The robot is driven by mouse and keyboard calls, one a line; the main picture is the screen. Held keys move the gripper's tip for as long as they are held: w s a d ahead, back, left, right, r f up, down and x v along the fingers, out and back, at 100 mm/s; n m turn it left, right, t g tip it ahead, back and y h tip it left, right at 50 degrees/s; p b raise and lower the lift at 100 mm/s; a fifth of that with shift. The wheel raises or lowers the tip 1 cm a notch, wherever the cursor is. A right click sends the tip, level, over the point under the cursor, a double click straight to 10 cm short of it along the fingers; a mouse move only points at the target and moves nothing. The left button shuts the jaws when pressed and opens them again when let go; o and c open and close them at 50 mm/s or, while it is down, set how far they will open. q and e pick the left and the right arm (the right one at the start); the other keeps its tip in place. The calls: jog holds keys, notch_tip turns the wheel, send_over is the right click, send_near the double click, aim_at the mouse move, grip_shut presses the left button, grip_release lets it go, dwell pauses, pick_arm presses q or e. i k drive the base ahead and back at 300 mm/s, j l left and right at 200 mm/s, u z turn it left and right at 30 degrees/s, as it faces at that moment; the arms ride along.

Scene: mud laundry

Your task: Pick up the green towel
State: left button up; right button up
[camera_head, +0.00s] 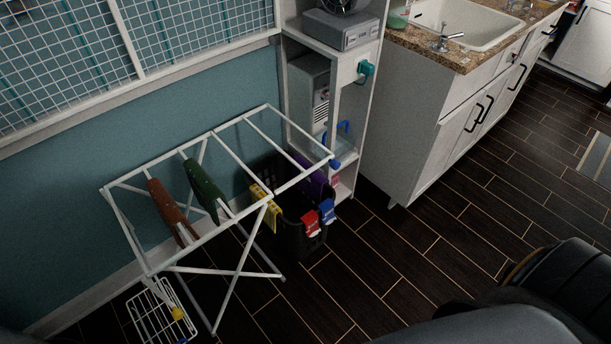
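The green towel (203,188) hangs over a bar of the white drying rack (232,125), left of the middle of the head view. A reddish-brown towel (167,208) hangs close to its left on the same rack. Neither of my grippers shows in this view, and nothing is touching the green towel.
A black basket (290,236) stands under the rack's right end, near yellow (264,204), red (310,223) and blue (327,211) items. A white shelf (364,125) and sink cabinet (430,130) stand behind. Dark floor (400,250) right of the rack is clear.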

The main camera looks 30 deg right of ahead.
aim_at(205, 190)
jog(key=i+l+u, duration=0.25)
jog(key=l+u, duration=0.25)
jog(key=i+l+u, duration=0.15)
jog(key=l+u, duration=0.15)
jog(key=i+l+u, duration=0.1)
jog(key=l+u, duration=0.15)
jog(key=l, duration=0.2)
